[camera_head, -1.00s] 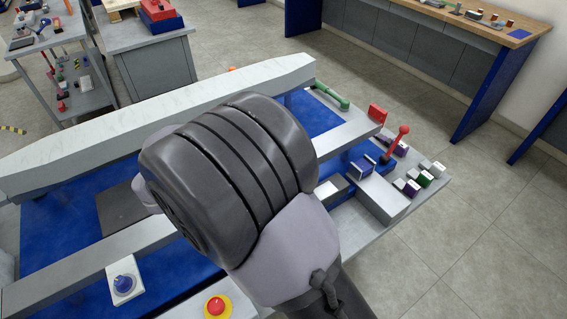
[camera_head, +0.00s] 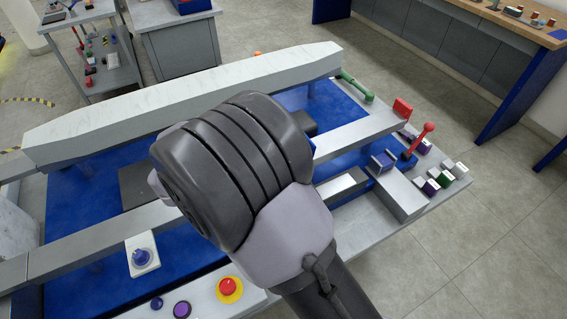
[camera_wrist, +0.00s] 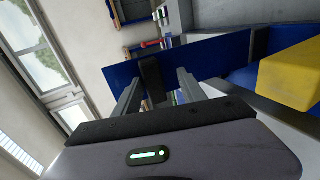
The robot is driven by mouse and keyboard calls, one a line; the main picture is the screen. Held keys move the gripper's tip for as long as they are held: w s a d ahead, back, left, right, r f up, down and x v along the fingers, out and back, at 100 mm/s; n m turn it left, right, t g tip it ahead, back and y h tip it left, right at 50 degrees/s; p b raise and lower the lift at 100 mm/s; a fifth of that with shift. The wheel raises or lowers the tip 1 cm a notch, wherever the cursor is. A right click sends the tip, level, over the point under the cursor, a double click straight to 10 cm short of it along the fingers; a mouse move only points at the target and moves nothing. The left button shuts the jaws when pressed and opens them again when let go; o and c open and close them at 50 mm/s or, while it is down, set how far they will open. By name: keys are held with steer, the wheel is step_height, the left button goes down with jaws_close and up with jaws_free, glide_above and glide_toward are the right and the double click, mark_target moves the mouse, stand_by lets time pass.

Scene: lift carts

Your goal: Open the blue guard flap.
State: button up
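In the wrist view a flat blue panel (camera_wrist: 215,54), likely the blue guard flap, stretches across the middle. A dark upright block (camera_wrist: 152,78), perhaps its handle, shows against it. My gripper (camera_wrist: 158,88) has its two grey fingers apart, one on each side of the dark block as seen from the wrist. I cannot tell whether they touch it or how deep they reach. In the head view my dark arm covers the middle of the workstation, and I cannot make out the flap or my fingertips there.
A yellow block (camera_wrist: 290,75) stands close on the right in the wrist view. In the head view a long pale beam (camera_head: 190,105) spans the blue deck (camera_head: 75,205). A red emergency button (camera_head: 229,287), a blue knob (camera_head: 142,257) and a red lever (camera_head: 420,138) surround my arm.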

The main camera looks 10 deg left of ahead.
steer(key=shift+a+r, duration=0.1)
steer(key=shift+r, duration=0.1)
steer(key=p+v, duration=0.6)
steer(key=v, duration=1.1)
steer(key=shift+a, duration=0.1)
steer(key=d+r+m+g+y+b, duration=0.1)
steer(key=d+r+m+g+y, duration=0.25)
steer(key=d, duration=0.85)
steer(key=d+r+m+g+y+b, duration=0.1)
steer(key=d+r+m+g+y, duration=0.2)
steer(key=d, duration=0.9)
steer(key=s+d+r+m+t+y+b, duration=0.1)
steer(key=s+d+m+t+y, duration=0.3)
steer(key=s, duration=0.5)
steer(key=d+m+y, duration=0.1)
steer(key=y, duration=0.1)
steer(key=shift+s+d+r+y, duration=0.2)
steer(key=shift+d+r+y, duration=0.1)
steer(key=shift+r+y, duration=0.05)
